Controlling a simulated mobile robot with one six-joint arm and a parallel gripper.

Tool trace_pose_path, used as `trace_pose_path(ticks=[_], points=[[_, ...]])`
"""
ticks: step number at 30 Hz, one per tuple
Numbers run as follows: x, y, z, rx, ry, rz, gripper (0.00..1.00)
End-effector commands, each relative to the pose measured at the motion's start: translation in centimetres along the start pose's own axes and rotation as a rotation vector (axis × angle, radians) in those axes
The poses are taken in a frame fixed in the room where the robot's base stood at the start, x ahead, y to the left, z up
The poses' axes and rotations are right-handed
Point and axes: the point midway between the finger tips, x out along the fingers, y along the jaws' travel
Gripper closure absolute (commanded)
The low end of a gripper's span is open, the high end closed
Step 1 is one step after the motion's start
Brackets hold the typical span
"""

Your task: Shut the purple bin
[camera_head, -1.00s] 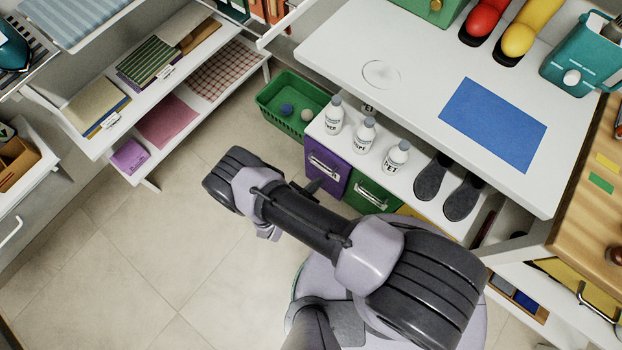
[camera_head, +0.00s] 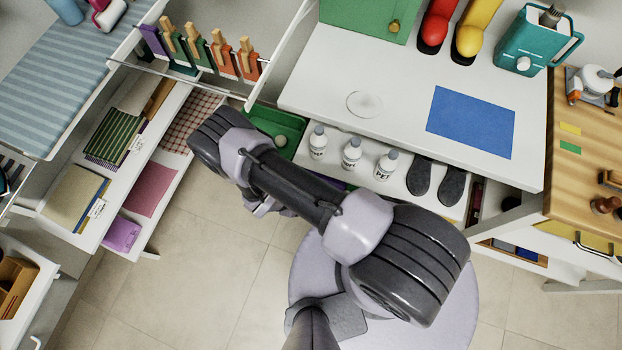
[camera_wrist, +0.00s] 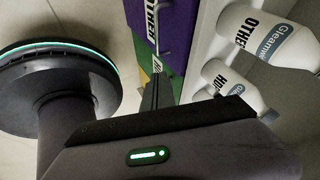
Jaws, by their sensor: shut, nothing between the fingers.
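The purple bin (camera_wrist: 180,28) shows its front at the top of the wrist view, with a metal handle and an "OTHER" label. In the head view only a sliver of purple (camera_head: 336,184) shows behind my arm. I cannot tell how far the bin stands out. My gripper (camera_wrist: 156,80) is shut and empty, its thin dark fingers pointing toward the bin front near the handle's lower end. Whether they touch it is unclear. In the head view the fingers are hidden by my arm.
A green bin (camera_wrist: 143,75) adjoins the purple one. White bottles (camera_head: 351,154) and dark shoes (camera_head: 419,175) stand on the shelf above. Open tiled floor lies at left.

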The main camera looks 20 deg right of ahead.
Motion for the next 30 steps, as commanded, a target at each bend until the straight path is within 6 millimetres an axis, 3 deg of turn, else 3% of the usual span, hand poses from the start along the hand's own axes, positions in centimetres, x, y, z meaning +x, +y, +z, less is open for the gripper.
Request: trace_pose_path(ticks=[13, 21, 30], points=[[9.7, -0.1, 0.1, 0.006, 0.001, -0.002, 1.00], [10.8, -3.2, 0.1, 0.004, 0.000, -0.003, 1.00], [10.8, -3.6, 0.0, 0.003, 0.000, -0.003, 1.00]])
